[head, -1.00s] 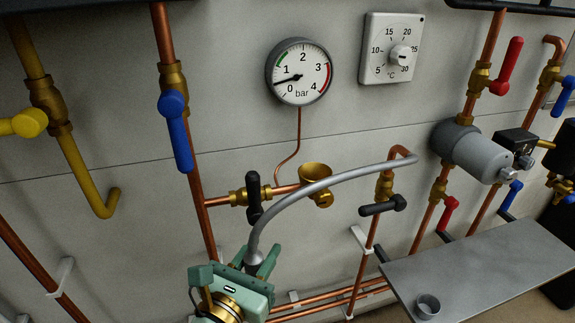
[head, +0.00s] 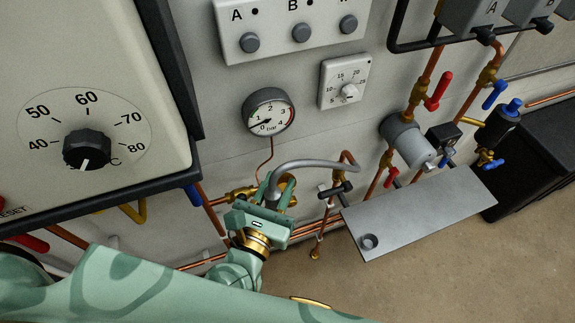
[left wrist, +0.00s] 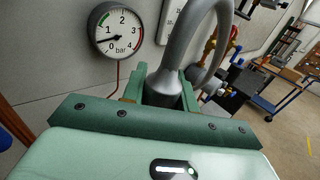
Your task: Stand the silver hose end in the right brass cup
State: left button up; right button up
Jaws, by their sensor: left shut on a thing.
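My left gripper (head: 273,196) is shut on the lower end of the silver hose (head: 312,163). The hose arches to the right and joins a copper pipe end. In the left wrist view the hose (left wrist: 181,50) rises from between the green jaws (left wrist: 160,90); its tip is hidden. A brass cup (head: 289,182) on the wall pipe shows just behind and to the right of the jaws, partly covered by them. I cannot tell whether the hose end touches it. No second brass cup shows clearly. My right gripper is not in view.
A pressure gauge (head: 269,112) and a thermostat dial (head: 345,82) are on the wall above. A black-handled valve (head: 336,189) is right of the cup. A large boiler panel (head: 90,90) fills the left.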

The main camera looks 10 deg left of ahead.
pick_arm(q)
jog(key=shift+w+a+f+b, duration=0.25)
jog(key=shift+w+f+b, duration=1.75)
jog(key=shift+w+f, duration=0.3)
jog(key=shift+w+a+f+b, duration=0.25)
jog(key=shift+w+f+b, duration=1.8)
jog(key=shift+w+f, duration=0.2)
jog(key=shift+w+a+f+b, duration=0.25)
jog(key=shift+w+f+b, duration=1.75)
jog(key=shift+w+f, duration=0.25)
jog(key=o, duration=1.1)
jog(key=shift+r, duration=0.1)
jog(key=shift+c, duration=0.2)
